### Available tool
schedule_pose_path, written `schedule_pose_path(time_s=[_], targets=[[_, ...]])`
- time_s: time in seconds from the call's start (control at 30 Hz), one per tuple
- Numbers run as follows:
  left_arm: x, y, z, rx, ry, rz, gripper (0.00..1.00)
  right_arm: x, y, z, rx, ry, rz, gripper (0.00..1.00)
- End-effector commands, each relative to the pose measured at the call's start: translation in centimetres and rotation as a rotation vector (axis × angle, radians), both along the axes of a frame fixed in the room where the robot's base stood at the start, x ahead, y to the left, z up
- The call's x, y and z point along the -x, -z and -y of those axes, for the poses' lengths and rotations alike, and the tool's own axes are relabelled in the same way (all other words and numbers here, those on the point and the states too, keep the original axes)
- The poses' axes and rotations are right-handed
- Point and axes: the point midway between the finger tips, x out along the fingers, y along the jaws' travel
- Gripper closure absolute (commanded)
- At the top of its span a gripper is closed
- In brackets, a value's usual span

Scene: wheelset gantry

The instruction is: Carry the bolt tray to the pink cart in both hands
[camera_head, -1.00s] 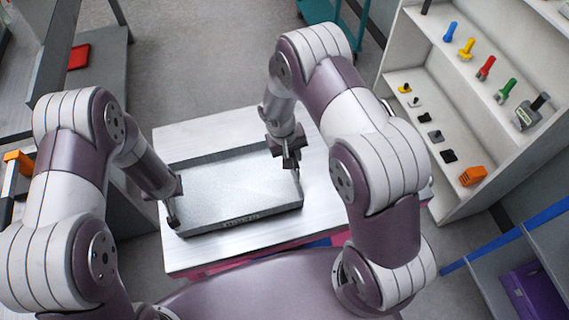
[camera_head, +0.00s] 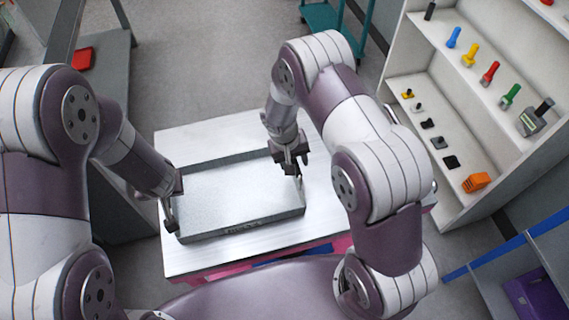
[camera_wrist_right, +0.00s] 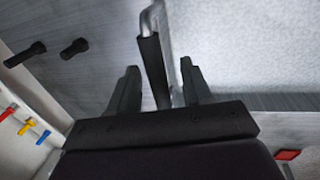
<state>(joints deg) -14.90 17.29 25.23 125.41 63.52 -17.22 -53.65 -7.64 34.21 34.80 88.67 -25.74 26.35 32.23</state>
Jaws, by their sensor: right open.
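The grey bolt tray (camera_head: 240,228) lies flat on the white top of the pink cart (camera_head: 200,263). Its visible inside is bare. My left gripper (camera_head: 170,224) is at the tray's left end, touching or nearly touching it; its jaw gap is not clear. My right gripper (camera_head: 298,172) is at the tray's right end, pointing down. In the right wrist view my right gripper (camera_wrist_right: 160,88) is open, with its fingers on either side of the tray's dark-gripped metal handle (camera_wrist_right: 152,65). The left end's handle is hidden.
A shelf unit (camera_head: 440,100) with coloured bolts and an orange block (camera_head: 476,182) stands at right. A teal cart (camera_head: 325,15) is at the back. Grey floor (camera_head: 200,60) lies clear behind the cart.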

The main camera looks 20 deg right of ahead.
Motion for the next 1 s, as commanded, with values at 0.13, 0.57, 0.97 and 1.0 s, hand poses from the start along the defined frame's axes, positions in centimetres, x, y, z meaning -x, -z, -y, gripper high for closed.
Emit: schedule_pose_path(time_s=[0.13,0.57,0.97,1.0], targets=[[0.4,-0.9,0.2,0.0,0.0,-0.001,0.51,-0.1,-0.6,-0.1,0.0,-0.001,0.002,0.51],[0.5,-0.9,0.2,0.0,0.0,-0.001,0.51,0.0,-10.3,-2.0,-0.001,-0.001,0.004,0.51],[0.4,-0.9,0.2,0.0,0.0,-0.001,0.51,0.1,-11.8,-2.3,-0.001,0.0,0.001,0.51],[0.4,-0.9,0.2,0.0,0.0,-0.001,0.51,0.1,-11.8,-2.3,-0.001,0.0,0.001,0.51]])
